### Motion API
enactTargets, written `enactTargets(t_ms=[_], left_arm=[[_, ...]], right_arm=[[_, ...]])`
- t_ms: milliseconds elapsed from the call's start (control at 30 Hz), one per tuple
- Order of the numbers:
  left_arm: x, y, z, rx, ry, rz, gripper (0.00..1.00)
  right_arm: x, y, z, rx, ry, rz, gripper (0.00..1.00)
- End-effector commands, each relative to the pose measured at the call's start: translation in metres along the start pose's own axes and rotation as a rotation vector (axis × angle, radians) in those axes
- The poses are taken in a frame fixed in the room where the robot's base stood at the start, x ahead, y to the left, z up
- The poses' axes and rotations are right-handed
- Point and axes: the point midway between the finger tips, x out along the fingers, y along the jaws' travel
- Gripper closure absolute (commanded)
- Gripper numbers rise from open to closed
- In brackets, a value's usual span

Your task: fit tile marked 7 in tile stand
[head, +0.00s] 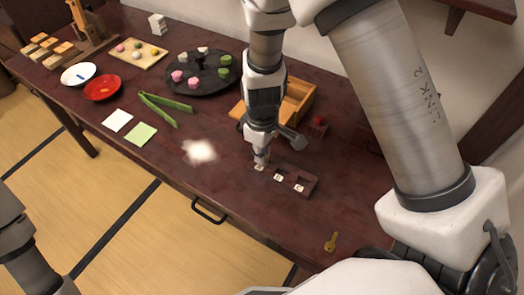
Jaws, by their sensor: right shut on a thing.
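The dark wooden tile stand (310,181) lies on the table in front of my right arm. Two small white tiles, a middle one (279,177) and a right one (299,188), sit in it. My right gripper (261,158) points down at the stand's left end and is shut on a small white tile (259,168). That tile is at the left end of the stand; I cannot tell whether it is seated or just above. The marks on the tiles are too small to read. My left gripper is out of view; only part of that arm shows at lower left.
An open wooden box (297,100) stands behind my right gripper, with a small red item (318,123) beside it. A brass key (330,242) lies near the front edge. Green tongs (165,105), a dark round tray (205,88) and a red dish (103,88) are further left.

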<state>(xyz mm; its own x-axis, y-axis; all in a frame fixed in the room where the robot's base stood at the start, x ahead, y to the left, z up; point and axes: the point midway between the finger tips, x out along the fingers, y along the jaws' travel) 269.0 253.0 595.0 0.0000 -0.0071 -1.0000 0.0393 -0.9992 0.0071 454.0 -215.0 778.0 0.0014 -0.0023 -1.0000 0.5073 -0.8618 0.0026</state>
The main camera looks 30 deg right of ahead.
Motion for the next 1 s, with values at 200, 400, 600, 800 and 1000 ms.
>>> enactTargets(t_ms=[200, 400, 600, 800, 1000], left_arm=[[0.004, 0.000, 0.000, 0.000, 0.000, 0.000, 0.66], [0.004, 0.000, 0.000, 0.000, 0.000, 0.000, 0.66], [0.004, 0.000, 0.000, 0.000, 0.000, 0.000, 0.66], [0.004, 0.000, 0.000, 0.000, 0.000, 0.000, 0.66], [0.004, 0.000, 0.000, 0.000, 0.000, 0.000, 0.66]], right_arm=[[0.005, 0.000, 0.000, 0.000, 0.000, 0.000, 0.99], [0.005, 0.000, 0.000, 0.000, 0.000, 0.000, 0.57], [0.005, 0.000, 0.000, 0.000, 0.000, 0.000, 0.57], [-0.013, 0.000, -0.001, -0.001, 0.004, 0.001, 0.57], [-0.063, 0.001, -0.001, 0.000, 0.005, 0.003, 0.57]])
